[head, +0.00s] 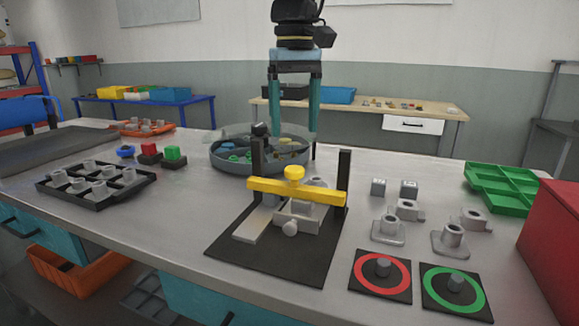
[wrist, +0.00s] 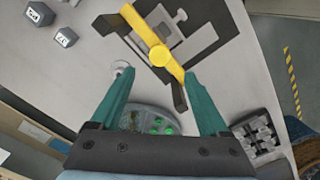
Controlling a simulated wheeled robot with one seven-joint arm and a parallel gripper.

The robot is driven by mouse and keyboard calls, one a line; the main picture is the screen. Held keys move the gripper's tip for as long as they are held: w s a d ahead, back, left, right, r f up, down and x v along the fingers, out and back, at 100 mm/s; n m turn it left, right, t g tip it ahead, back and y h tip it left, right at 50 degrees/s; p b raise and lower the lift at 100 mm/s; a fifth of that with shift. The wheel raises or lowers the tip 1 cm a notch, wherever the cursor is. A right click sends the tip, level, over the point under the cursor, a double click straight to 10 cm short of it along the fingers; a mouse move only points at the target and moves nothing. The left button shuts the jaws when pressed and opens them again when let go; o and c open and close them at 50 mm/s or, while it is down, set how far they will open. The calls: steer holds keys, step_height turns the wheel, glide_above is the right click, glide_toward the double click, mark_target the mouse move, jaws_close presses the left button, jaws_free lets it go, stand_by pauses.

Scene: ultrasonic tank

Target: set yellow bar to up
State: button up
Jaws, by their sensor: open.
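The yellow bar (head: 297,191) lies level across two black posts of a black fixture, with a round yellow knob (head: 294,173) at its middle. In the wrist view the yellow bar (wrist: 151,38) runs slanted, with its knob (wrist: 160,55) ahead of my fingertips. My gripper (head: 294,135) is open and empty, pointing down above and behind the bar, near the round tank. In the wrist view my gripper (wrist: 160,72) has its fingers wide apart, with the knob showing between and beyond them. I see no contact with the bar. A grey clamp part (head: 297,213) sits under the bar.
A round tank with a clear lid (head: 231,157) stands behind the fixture. A black tray of grey parts (head: 95,184) is at left. Grey fittings, red-ring (head: 363,282) and green-ring (head: 436,289) plates, a green tray (head: 500,196) and a red box (head: 556,240) are at right.

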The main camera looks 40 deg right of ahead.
mark_target(294, 168)
step_height(294, 168, down, 9)
steer(key=shift+r, duration=0.2)
steer(key=shift+c, duration=0.4)
jaws_close()
stand_by(0.3)
stand_by(0.8)
